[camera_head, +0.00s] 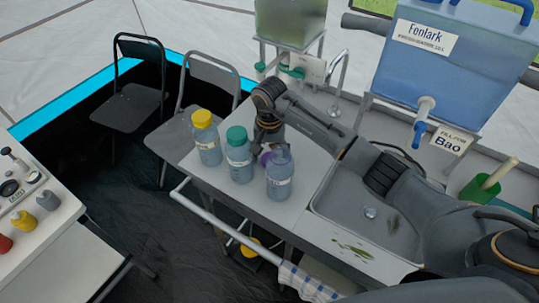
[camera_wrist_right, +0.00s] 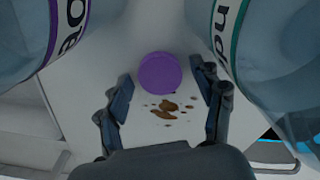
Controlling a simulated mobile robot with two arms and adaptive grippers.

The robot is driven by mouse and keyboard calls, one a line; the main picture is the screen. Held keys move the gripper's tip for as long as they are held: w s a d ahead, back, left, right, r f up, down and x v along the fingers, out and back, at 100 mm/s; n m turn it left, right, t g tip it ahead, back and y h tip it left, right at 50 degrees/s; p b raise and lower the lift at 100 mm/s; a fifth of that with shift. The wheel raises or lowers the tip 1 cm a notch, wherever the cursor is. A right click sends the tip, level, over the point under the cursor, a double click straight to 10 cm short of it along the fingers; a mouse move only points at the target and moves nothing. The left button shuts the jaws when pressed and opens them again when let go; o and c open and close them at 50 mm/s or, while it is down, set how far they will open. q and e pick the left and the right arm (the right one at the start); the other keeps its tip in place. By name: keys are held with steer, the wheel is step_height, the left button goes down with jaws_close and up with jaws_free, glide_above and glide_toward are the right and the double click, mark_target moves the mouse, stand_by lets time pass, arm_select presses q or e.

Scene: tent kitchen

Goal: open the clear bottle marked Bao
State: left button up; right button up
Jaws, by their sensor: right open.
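A clear bluish bottle (camera_head: 280,178) stands at the right end of a row of three on the counter. Its top shows no coloured cap in the head view. In the wrist view, the bottle at the left (camera_wrist_right: 30,35) has a purple-edged label, partly cut off, reading "ao". A purple cap (camera_wrist_right: 160,72) appears apart from the bottles, over or on the counter; which is unclear. It also shows behind the bottle in the head view (camera_head: 265,158). My right gripper (camera_wrist_right: 165,95) is open, its fingers on either side just short of the cap. My left gripper is out of view.
A green-capped bottle (camera_head: 238,155) and a yellow-capped bottle (camera_head: 206,138) stand left of it. Brown spots (camera_wrist_right: 168,107) mark the counter. The sink (camera_head: 370,212) is to the right.

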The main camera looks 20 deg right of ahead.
steer(key=shift+r, duration=0.15)
steer(key=shift+r+p, duration=0.35)
steer(key=shift+p, duration=0.1)
step_height(320, 180, up, 11)
steer(key=p, duration=0.5)
steer(key=shift+r, duration=0.2)
